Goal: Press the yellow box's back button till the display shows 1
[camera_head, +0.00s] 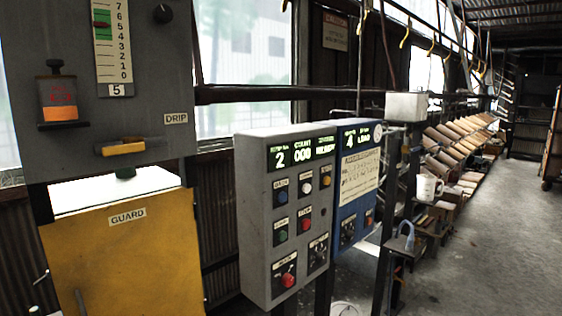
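A grey control box (255,215) stands in the middle, with a lit green display (301,152) that reads 2 at its left and 000 beside it. Below are a dark blue button (281,198) at upper left, whose small label looks like BACK, a white button (306,188) and a yellow button (326,180). A green button (282,236) and a red button (305,225) sit lower. The only large yellow body is the panel labelled GUARD (127,250) at left; no button shows on it. Neither gripper is in view.
A blue control box (347,208) with a display reading 4 adjoins the grey box on the right. A grey DRIP panel (150,60) hangs at upper left. The floor (480,250) at right is clear.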

